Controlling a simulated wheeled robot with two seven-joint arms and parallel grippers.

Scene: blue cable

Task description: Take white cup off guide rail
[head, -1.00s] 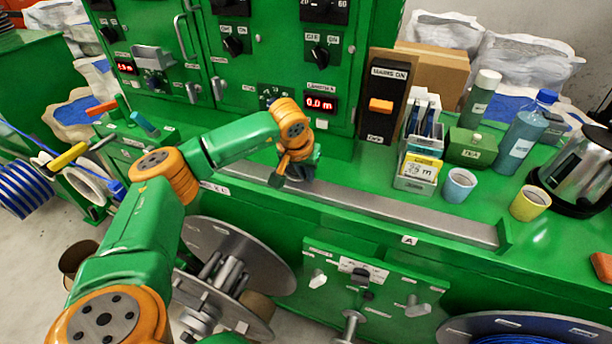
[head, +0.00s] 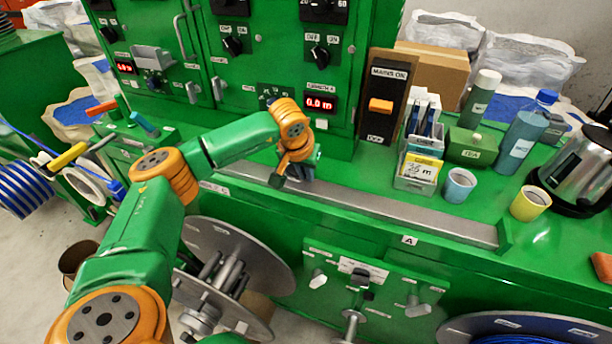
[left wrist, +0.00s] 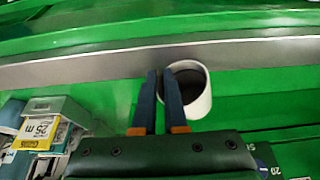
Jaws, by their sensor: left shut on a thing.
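The white cup (left wrist: 197,100) shows in the left wrist view, with its dark open mouth facing the camera. My left gripper (left wrist: 160,76) is shut on its wall: one blue-grey finger lies over the mouth, the other outside on the left. The cup overlaps the edge of the grey guide rail (left wrist: 95,65); I cannot tell whether it touches the rail or is above it. In the head view my left gripper (head: 291,175) is over the left part of the guide rail (head: 400,207), and the cup is hidden by the gripper. My right gripper is not in view.
The green cabinet (head: 240,85) rises behind.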

